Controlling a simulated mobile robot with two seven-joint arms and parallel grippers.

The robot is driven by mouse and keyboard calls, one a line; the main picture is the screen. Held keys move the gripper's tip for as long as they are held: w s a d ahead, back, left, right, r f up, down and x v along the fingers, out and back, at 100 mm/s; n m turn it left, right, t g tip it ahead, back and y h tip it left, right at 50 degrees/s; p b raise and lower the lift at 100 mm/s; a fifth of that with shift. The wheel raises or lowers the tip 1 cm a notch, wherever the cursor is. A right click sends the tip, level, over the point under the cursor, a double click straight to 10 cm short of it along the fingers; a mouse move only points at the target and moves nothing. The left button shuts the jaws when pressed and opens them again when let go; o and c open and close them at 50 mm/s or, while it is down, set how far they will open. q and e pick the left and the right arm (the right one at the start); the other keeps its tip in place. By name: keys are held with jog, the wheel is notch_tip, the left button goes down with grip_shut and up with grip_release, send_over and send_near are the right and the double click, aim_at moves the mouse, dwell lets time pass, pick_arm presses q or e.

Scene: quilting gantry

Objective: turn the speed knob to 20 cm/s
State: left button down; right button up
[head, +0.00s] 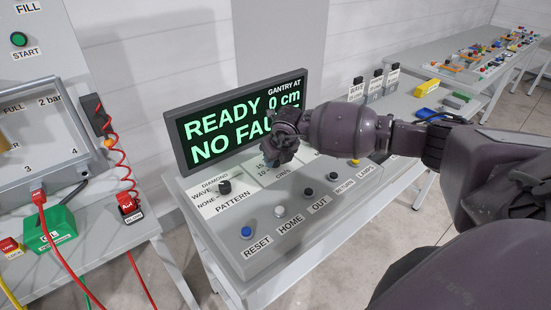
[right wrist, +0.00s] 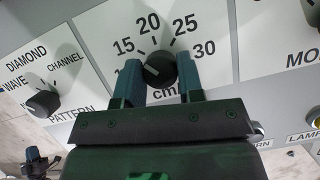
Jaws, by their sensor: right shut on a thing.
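The speed knob (right wrist: 160,69) is a round black knob on a white dial plate in the right wrist view. Its scale shows 15, 20, 25 and 30; the 20 (right wrist: 148,23) is above it. A short pale mark on the knob points left and slightly up, roughly toward the 15; the exact setting is hard to read. My right gripper (right wrist: 160,82) has one finger on each side of the knob and is shut on it. In the head view my right gripper (head: 274,158) covers the knob.
The display (head: 243,117) behind the panel reads READY, NO FAU..., GANTRY AT 0 cm, partly covered by my right arm. The pattern knob (head: 224,187) is left of the dial. Reset (head: 246,232), home (head: 280,211) and out (head: 308,192) buttons line the panel's front.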

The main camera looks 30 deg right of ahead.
jog(key=m+h+b, duration=0.1)
jog(key=m, duration=0.2)
jog(key=shift+a+m, duration=0.1)
jog(key=shift+m, duration=0.2)
jog(key=m+h, duration=0.1)
jog(key=m, duration=0.1)
jog(key=shift+w+m+g, duration=0.1)
jog(key=shift+m+g, duration=0.2)
jog(key=shift+g, duration=0.1)
jog(key=shift+r+m, duration=0.1)
jog(key=shift+m, duration=0.4)
jog(key=shift+h, duration=0.3)
jog(key=o, duration=0.9)
jog(key=shift+c, duration=0.2)
jog(key=shift+o, duration=0.3)
